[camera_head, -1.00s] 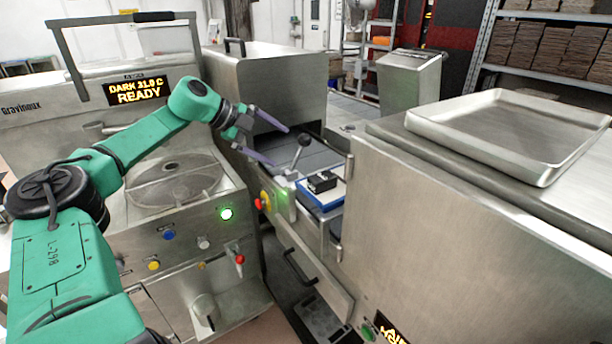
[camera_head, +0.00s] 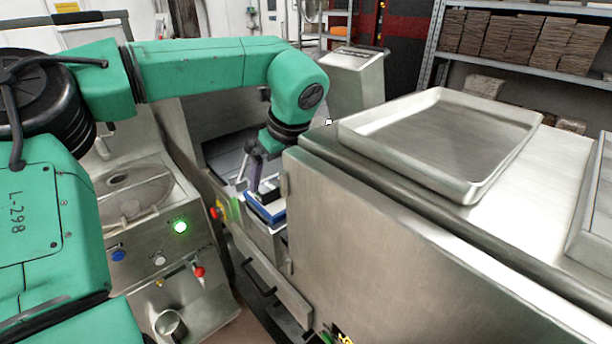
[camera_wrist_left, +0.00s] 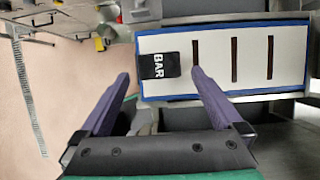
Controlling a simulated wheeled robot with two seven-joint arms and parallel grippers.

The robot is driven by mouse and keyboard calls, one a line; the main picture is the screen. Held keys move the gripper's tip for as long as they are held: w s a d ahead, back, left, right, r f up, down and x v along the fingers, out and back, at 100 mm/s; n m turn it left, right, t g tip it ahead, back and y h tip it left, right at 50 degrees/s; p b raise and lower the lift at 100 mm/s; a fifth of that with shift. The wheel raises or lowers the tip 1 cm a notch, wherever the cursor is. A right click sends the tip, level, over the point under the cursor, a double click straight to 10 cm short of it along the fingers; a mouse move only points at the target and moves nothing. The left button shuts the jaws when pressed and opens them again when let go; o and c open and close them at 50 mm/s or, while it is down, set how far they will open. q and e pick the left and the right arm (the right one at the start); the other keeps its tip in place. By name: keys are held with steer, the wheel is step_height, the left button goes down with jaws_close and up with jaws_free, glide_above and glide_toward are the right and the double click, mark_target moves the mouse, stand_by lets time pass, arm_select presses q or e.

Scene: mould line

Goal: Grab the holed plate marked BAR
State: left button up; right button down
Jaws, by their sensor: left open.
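The holed plate (camera_wrist_left: 220,60) is a white board with a blue rim, three dark slots and a black label reading BAR at its left end. It lies flat in the machine's bay and shows partly in the head view (camera_head: 266,211), behind my gripper. My left gripper (camera_head: 264,186) is open, pointing down at the plate. In the left wrist view its purple fingers (camera_wrist_left: 160,76) lie either side of the BAR label, the right fingertip overlapping the plate by the first slot. Whether a finger touches the plate cannot be told. My right gripper is not in view.
A steel cabinet (camera_head: 390,240) stands close to the right of my left gripper, with an empty metal tray (camera_head: 455,185) on top. A machine panel with a lit green button (camera_head: 180,227) is to the left. Shelves with brown stacks (camera_head: 515,38) stand behind.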

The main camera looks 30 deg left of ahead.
mark_target(270, 186)
arm_select(q)
steer(key=p+x, duration=0.1)
steer(key=x, duration=0.2)
steer(key=shift+a+f, duration=0.2)
steer(key=shift+a, duration=0.05)
steer(key=shift+a+f, duration=0.1)
steer(key=shift+d, duration=0.2)
steer(key=c, duration=1.6)
steer(key=shift+a, duration=0.1)
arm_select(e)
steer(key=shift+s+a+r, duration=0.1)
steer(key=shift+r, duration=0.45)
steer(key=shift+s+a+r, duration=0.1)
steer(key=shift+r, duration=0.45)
